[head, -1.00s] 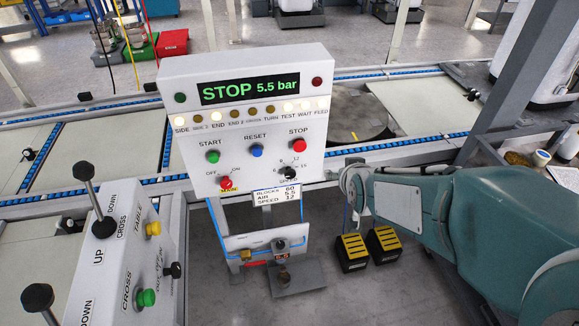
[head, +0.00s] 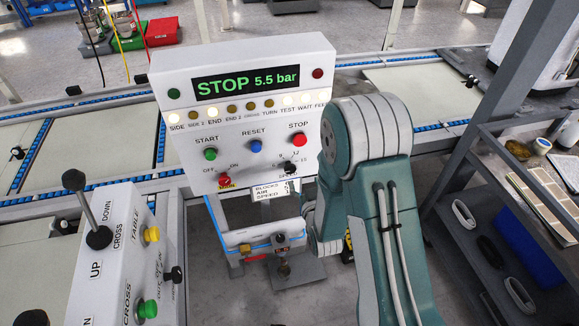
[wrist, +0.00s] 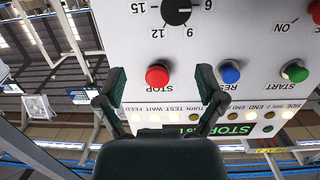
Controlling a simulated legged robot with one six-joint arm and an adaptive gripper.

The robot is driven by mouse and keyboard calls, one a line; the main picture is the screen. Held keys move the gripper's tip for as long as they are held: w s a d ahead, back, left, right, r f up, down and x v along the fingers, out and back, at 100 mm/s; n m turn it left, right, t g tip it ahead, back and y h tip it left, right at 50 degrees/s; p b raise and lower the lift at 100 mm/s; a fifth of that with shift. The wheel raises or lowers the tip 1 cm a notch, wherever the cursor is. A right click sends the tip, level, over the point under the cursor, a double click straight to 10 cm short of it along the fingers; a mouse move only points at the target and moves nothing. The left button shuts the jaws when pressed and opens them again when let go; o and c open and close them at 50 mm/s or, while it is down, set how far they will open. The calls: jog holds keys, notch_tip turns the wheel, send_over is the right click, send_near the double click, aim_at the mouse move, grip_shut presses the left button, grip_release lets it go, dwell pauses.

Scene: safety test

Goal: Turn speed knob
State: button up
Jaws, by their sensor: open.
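The black speed knob (head: 290,168) sits on the white control panel (head: 170,120), below the red STOP button (head: 299,139). In the wrist view the picture is upside down; the knob (wrist: 177,10) shows at the top edge, with 6, 9, 12 and 15 around it. My gripper (wrist: 168,85) is open and empty, its two dark fingers spread on either side of the red button (wrist: 157,75). The knob lies beyond the fingertips. I cannot tell how far the fingertips are from the panel. In the head view my arm hides the gripper.
Green START (head: 210,154) and blue RESET (head: 256,146) buttons and a red on/off switch (head: 224,179) are close by. A lever console (head: 110,260) stands at left. A shelf (head: 480,240) stands at right. The display (head: 247,83) reads STOP 5.5 bar.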

aim_at(291, 171)
notch_tip(291, 171, down, 4)
jog(key=s+a+t+y, duration=0.1)
jog(key=s+a, duration=0.1)
jog(key=x, duration=1)
jog(key=shift+w+d+r, duration=0.1)
jog(key=shift+w+d, duration=0.1)
jog(key=shift+w, duration=0.3)
jog(key=c, duration=1.2)
